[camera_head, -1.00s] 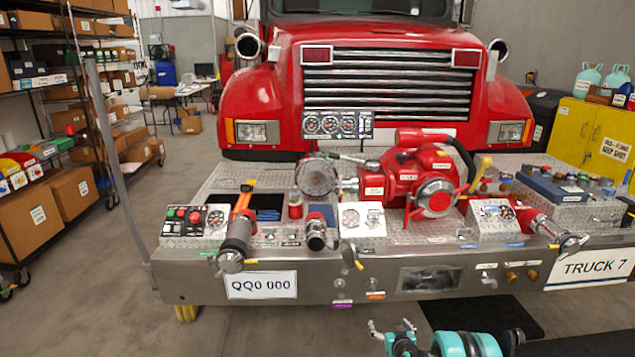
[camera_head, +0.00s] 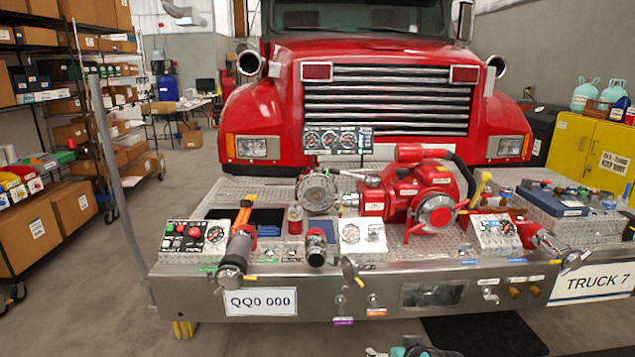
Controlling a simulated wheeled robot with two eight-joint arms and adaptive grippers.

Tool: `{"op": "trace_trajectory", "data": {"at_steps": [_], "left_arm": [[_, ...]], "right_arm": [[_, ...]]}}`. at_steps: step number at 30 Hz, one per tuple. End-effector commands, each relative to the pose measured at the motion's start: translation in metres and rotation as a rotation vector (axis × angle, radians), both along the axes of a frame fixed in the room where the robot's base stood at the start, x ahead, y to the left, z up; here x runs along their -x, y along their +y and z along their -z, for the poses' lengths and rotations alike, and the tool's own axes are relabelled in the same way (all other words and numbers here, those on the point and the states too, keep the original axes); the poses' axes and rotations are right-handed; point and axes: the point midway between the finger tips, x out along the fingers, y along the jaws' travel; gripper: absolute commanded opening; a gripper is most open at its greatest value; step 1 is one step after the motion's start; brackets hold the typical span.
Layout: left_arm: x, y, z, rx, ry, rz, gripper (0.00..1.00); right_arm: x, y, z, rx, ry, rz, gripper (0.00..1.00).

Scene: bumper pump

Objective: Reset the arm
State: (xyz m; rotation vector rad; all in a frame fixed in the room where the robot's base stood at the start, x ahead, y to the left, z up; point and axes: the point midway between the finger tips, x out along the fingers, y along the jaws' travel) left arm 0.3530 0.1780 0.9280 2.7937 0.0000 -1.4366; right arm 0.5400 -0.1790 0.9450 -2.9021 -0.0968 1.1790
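Only a small part of my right gripper (camera_head: 376,352) shows at the bottom edge of the head view, with a teal piece of my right arm beside it. It is in front of and below the truck's bumper (camera_head: 330,290), apart from it. Its fingers are mostly cut off by the frame, so I cannot tell whether it is open or shut. I see nothing held in the visible part. My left gripper and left arm are out of view.
The red fire truck (camera_head: 380,90) stands ahead. A red pump (camera_head: 410,195), gauges, hose fittings and a control box (camera_head: 194,240) sit on its bumper deck. Shelves (camera_head: 60,130) with boxes stand left, a yellow cabinet (camera_head: 590,150) right. A dark mat (camera_head: 480,333) lies on the floor.

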Motion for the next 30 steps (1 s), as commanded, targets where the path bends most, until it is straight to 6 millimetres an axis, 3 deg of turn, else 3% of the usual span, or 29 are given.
{"op": "trace_trajectory", "data": {"at_steps": [1,6,12,18,30], "left_arm": [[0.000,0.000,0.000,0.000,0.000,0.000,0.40],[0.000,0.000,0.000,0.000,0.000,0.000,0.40],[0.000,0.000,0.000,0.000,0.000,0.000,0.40],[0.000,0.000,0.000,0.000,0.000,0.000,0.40],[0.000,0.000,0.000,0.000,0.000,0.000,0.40]], "right_arm": [[0.025,0.002,-0.004,0.005,0.021,0.002,0.90],[0.099,0.004,-0.004,0.015,0.091,0.019,0.90],[0.163,0.003,0.008,0.029,0.153,0.041,0.90],[0.187,0.001,0.016,0.036,0.178,0.052,0.90],[0.188,0.001,0.016,0.035,0.179,0.052,0.90]]}}
